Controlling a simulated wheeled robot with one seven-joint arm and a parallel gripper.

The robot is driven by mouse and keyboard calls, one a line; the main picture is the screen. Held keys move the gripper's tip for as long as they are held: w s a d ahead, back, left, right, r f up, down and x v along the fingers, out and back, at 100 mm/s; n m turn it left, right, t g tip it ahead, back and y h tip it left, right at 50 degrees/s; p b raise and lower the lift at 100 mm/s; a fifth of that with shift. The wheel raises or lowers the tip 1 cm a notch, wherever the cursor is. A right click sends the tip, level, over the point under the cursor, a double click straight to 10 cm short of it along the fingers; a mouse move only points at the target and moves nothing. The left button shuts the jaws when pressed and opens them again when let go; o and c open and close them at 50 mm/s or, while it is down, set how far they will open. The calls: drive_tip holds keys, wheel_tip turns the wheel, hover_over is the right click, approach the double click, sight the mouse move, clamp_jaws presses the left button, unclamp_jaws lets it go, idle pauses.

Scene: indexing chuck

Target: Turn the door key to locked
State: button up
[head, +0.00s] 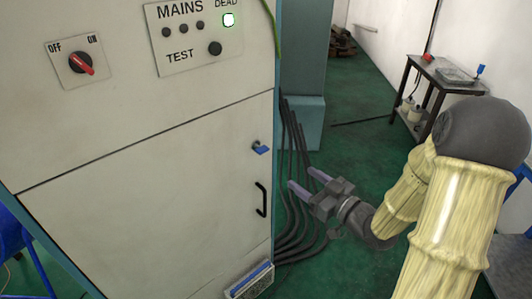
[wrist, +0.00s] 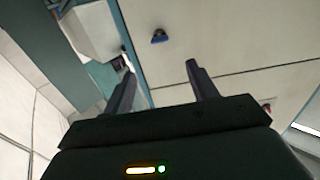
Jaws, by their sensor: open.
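The door key (head: 261,148) is a small blue key in a dark lock on the cabinet's lower door (head: 150,200), near the door's right edge. It also shows as a blue and dark shape in the wrist view (wrist: 159,37), beyond my fingertips and between them in the picture. My gripper (head: 304,182) is in front of the cabinet, to the right of and below the key in the head view. In the wrist view its two fingers (wrist: 160,78) stand wide apart with nothing between them. The gripper is open and apart from the key.
A black door handle (head: 261,199) is below the key. Above are a red OFF/ON switch (head: 81,62) and a MAINS panel (head: 190,62) with a lit DEAD lamp (head: 229,20). Black cables (head: 294,225) run beside the cabinet. A dark table (head: 440,80) stands at the back right.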

sight(265, 152)
drive_tip(key=p+x, duration=0.1)
drive_tip(key=x, duration=1.4)
drive_tip(key=shift+w+a, duration=0.2)
drive_tip(key=shift+w, duration=0.05)
drive_tip(key=c, duration=1)
